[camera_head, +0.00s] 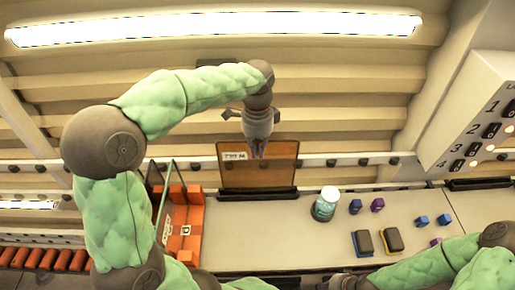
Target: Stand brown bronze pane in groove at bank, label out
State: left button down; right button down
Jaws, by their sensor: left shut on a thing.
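The brown bronze pane (275,172) stands about upright at the back of the counter. Its white label (233,156) is at the upper left and faces my camera. My left gripper (258,155) points down and is shut on the pane near the middle of its top edge. The pane's bottom edge is at a dark grooved bar (258,194); I cannot tell whether it is seated in the groove. My right arm comes in at the lower right. Its gripper (338,282) is cut off at the bottom edge, so its jaws cannot be read.
An orange rack (190,205) with a clear greenish pane (163,200) stands left. A jar (325,204), small blue blocks (355,206) and sponges (393,240) lie right. Another dark bar (480,184) is far right, below a numbered switch panel (485,120). The counter's middle is clear.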

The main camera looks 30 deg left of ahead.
aim_at(257, 158)
pick_arm(q)
jog(key=shift+s+d+f+b, duration=0.1)
jog(key=shift+f+b, duration=0.95)
jog(key=shift+f, duration=0.4)
dwell(2.3)
jog(key=c, duration=1.3)
grip_release()
jog(key=shift+o, duration=0.3)
jog(key=shift+s+f, duration=0.1)
jog(key=r, duration=0.8)
jog(key=w+r, duration=0.1)
jog(key=r, duration=0.3)
jog(key=shift+w+a, duration=0.1)
jog(key=shift+a, duration=0.2)
